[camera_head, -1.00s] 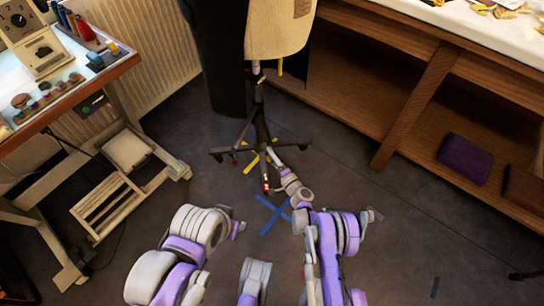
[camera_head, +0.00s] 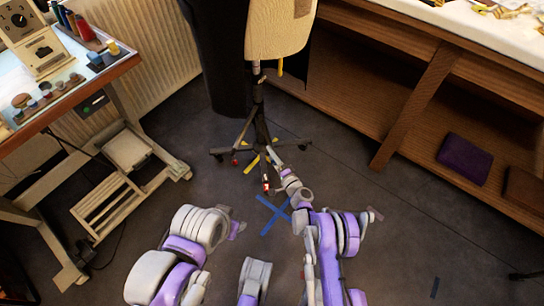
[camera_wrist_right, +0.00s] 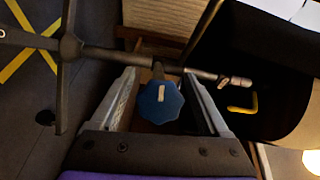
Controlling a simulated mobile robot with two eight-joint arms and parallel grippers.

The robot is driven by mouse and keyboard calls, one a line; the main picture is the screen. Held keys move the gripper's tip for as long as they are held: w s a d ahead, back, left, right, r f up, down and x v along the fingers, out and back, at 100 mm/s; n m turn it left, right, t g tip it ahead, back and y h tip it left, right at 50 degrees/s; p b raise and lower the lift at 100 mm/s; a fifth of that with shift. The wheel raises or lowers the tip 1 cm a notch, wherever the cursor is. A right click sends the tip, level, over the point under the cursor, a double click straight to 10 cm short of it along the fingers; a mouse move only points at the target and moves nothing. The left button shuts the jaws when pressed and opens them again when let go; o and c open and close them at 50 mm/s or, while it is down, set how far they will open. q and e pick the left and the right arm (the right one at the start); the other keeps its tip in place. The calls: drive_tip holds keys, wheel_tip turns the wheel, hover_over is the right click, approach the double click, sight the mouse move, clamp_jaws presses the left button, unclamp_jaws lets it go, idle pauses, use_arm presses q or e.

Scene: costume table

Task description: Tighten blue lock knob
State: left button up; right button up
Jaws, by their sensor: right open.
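The blue lock knob (camera_wrist_right: 159,102) has a faceted rim and a pale mark on its face. It sits on the dark stand's pole in the right wrist view. My right gripper (camera_wrist_right: 160,82) is open, with one finger on each side of the knob and a visible gap to each. In the head view the right gripper (camera_head: 277,163) is low by the stand (camera_head: 259,105), and the knob is too small to make out there. My left arm's links show at lower left, but its gripper does not.
The stand carries a cream dress form (camera_head: 278,30) beside a dark garment (camera_head: 215,60). Its wheeled legs spread over the dark floor by a blue tape cross (camera_head: 275,214). A wooden shelf unit (camera_head: 415,105) is at right, a work table (camera_head: 125,65) at left.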

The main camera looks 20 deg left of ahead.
use_arm(q)
drive_tip(key=shift+p+v, duration=0.85)
drive_tip(key=shift+p, duration=0.35)
use_arm(e)
drive_tip(key=v, duration=1)
drive_tip(key=shift+s+d, duration=0.3)
use_arm(q)
drive_tip(key=shift+w, duration=0.15)
